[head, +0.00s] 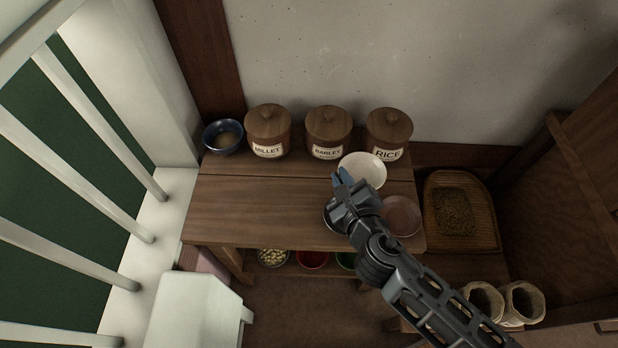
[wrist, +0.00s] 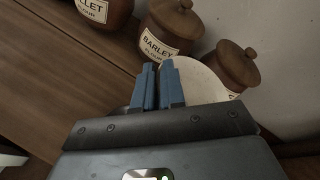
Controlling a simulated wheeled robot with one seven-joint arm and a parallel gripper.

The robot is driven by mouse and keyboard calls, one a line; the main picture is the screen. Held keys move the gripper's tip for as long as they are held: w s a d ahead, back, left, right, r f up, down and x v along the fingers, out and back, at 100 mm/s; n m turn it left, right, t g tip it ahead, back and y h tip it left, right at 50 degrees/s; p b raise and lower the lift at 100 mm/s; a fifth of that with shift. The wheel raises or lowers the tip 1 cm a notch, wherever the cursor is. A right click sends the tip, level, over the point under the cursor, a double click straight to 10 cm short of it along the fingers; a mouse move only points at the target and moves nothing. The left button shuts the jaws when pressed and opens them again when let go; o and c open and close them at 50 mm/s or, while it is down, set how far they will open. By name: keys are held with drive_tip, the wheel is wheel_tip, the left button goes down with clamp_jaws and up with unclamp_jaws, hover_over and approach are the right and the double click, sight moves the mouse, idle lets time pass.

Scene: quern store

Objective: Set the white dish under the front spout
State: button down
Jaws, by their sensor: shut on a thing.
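The white dish (head: 365,168) is at the right part of the wooden table (head: 250,207), just in front of the barley and rice jars. My gripper (head: 343,180) is at the dish's left front rim, with its blue fingers closed on that rim. In the wrist view the fingers (wrist: 158,84) are close together and the pale dish (wrist: 208,80) lies behind and right of them. I cannot tell whether the dish touches the table. No spout can be made out in either view.
Lidded jars of millet (head: 268,132), barley (head: 328,133) and rice (head: 389,133) line the back. A blue bowl (head: 222,137) stands at the left, a brown dish (head: 402,216) at right front. A grain basket (head: 457,182) and sacks (head: 523,303) are further right. The table's left half is clear.

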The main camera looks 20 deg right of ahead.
drive_tip(key=h+b, duration=0.1)
drive_tip(key=w+a+m+h+b, duration=0.1)
drive_tip(key=b, duration=0.1)
drive_tip(key=shift+r+m, duration=0.2)
drive_tip(key=shift+m, duration=0.1)
drive_tip(key=r+m+h+b, duration=0.1)
drive_tip(key=m+h+b, duration=0.1)
drive_tip(key=b, duration=0.4)
hover_over(284, 202)
drive_tip(key=shift+g, duration=0.4)
wheel_tip(284, 202, down, 6)
drive_tip(key=shift+w+f, duration=0.1)
drive_tip(key=shift+f+b, duration=0.6)
drive_tip(key=shift+f, duration=1.35)
drive_tip(key=shift+f, duration=0.15)
drive_tip(key=c, duration=1.2)
unclamp_jaws()
